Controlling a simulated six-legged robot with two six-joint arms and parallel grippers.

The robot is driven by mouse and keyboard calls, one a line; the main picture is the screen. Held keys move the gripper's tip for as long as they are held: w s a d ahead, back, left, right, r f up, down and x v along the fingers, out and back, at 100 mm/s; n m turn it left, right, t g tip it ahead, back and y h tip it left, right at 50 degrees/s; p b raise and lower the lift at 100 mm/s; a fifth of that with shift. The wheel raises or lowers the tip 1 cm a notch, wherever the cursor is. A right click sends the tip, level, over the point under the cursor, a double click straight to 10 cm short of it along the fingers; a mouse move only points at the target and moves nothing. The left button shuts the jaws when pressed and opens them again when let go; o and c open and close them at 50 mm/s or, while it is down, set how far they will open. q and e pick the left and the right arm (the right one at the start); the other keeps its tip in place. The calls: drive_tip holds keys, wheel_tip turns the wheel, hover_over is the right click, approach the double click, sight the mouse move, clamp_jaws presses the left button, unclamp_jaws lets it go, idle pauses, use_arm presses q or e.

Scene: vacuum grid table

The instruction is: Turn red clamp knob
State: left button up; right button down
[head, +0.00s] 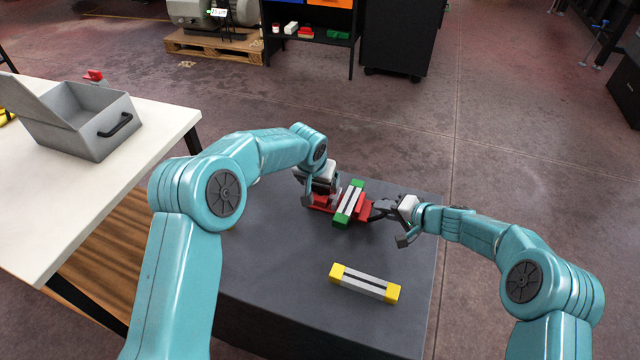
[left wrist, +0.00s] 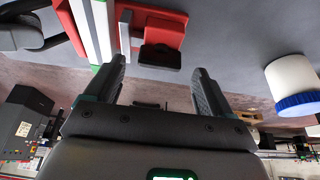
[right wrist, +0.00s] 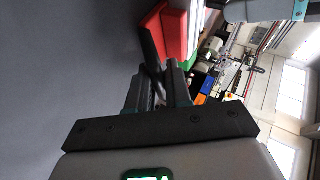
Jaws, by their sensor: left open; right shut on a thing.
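The red clamp (head: 320,203) sits on the dark grey table, with a green-ended light bar (head: 349,203) lying across it. The clamp also shows in the left wrist view (left wrist: 160,28) and the right wrist view (right wrist: 165,35). My right gripper (head: 379,209) comes from the right and is shut on a dark bar-shaped handle (right wrist: 151,42) at the clamp's side. My left gripper (left wrist: 160,88) is open at the clamp's other end. A black block (left wrist: 160,57) on the clamp lies ahead of its fingers, apart from them. In the head view my wrist partly hides the left fingers.
A yellow-ended grey bar (head: 365,284) lies near the front of the table. A white side table (head: 60,215) on the left carries an open grey box (head: 90,125). A white cylinder with a blue end (left wrist: 294,85) shows in the left wrist view. The table's front left is clear.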

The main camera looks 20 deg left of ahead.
use_arm(q)
drive_tip(key=shift+x, duration=1.1)
drive_tip(key=c, duration=1.1)
drive_tip(key=shift+o, duration=0.2)
drive_tip(key=shift+m, duration=0.5)
drive_tip(key=m+h, duration=0.1)
drive_tip(key=m, duration=0.1)
drive_tip(key=m+h, duration=0.1)
drive_tip(key=m, duration=0.2)
drive_tip(key=shift+w+a+m+g, duration=0.1)
drive_tip(key=shift+a+m+g, duration=0.1)
drive_tip(key=shift+m+g, duration=0.1)
drive_tip(key=m+g+h, duration=0.1)
drive_tip(key=m, duration=0.2)
drive_tip(key=shift+w+m, duration=0.1)
drive_tip(key=shift+m, duration=0.2)
drive_tip(key=shift+a+m+g+h, duration=0.1)
drive_tip(key=shift+m+g+h, duration=0.45)
drive_tip(key=shift+m, duration=1.25)
